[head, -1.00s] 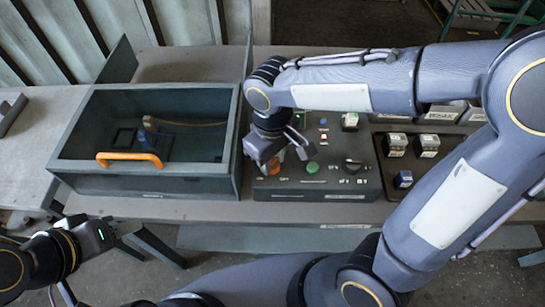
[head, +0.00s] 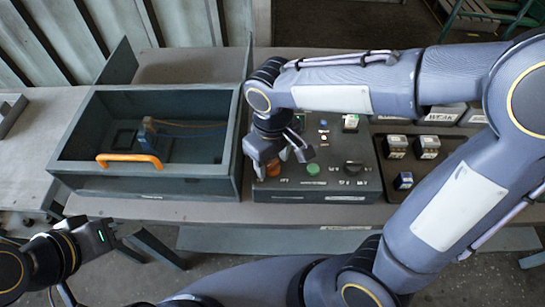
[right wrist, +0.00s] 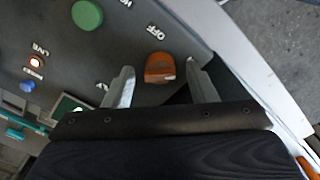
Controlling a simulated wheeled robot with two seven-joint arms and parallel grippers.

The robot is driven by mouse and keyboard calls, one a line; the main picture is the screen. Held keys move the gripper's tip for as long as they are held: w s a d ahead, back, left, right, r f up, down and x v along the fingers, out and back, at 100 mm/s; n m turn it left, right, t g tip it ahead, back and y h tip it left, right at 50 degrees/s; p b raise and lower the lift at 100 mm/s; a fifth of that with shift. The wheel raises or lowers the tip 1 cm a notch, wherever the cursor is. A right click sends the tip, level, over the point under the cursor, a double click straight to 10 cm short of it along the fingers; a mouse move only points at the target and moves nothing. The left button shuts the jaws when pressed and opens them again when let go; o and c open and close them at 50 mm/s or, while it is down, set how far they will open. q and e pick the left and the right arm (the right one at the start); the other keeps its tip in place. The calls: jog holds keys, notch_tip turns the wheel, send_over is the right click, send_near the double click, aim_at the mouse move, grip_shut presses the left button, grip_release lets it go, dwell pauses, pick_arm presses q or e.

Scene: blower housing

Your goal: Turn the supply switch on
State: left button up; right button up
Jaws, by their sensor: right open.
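The control box (head: 330,185) stands on the bench in the middle of the head view. An orange switch (head: 273,168) sits at its front left, partly hidden by my right gripper (head: 284,163). In the right wrist view the orange switch (right wrist: 160,68) shows between the two fingers of my open right gripper (right wrist: 159,74), beside an OFF label. I see no finger clearly closed on it; whether a finger touches it I cannot tell. My left gripper (head: 97,236) is low at the left, away from the box, and its fingers do not show clearly.
A green button (head: 313,169) and a black knob (head: 353,167) are right of the switch.

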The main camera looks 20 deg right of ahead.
aim_at(273, 162)
notch_tip(273, 162, up, 8)
jog(key=shift+f, duration=0.1)
dwell(0.4)
dwell(0.4)
jog(key=s+d+f+m+t+y, duration=0.3)
jog(key=s+d+m+t, duration=0.2)
jog(key=s+d, duration=0.5)
jog(key=shift+s+d+f+m+t+y, duration=0.25)
jog(key=shift+d+f+m+t+y, duration=0.15)
jog(key=shift+m, duration=0.8)
